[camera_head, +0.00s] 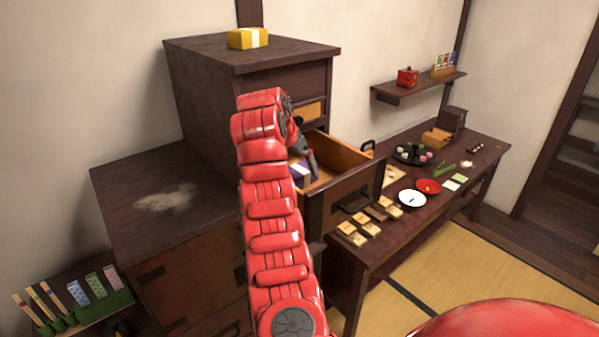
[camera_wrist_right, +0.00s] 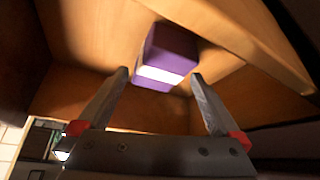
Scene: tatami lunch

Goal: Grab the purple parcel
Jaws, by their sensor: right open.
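The purple parcel (camera_head: 299,176) with a white band lies inside the open drawer (camera_head: 343,154), partly hidden behind my right arm in the head view. In the right wrist view the parcel (camera_wrist_right: 170,54) lies on the light wooden drawer bottom, just ahead of the fingertips and roughly between their lines. My right gripper (camera_wrist_right: 161,75) is open and empty, with a finger to each side of the parcel's near end. In the head view the gripper (camera_head: 309,158) reaches down into the drawer. My left gripper is not in view.
A yellow parcel (camera_head: 248,38) sits on top of the tall dark cabinet (camera_head: 300,56). A long low table (camera_head: 470,181) to the right holds a white plate (camera_head: 412,200), a red plate (camera_head: 428,187) and small food pieces. The drawer walls stand close around the gripper.

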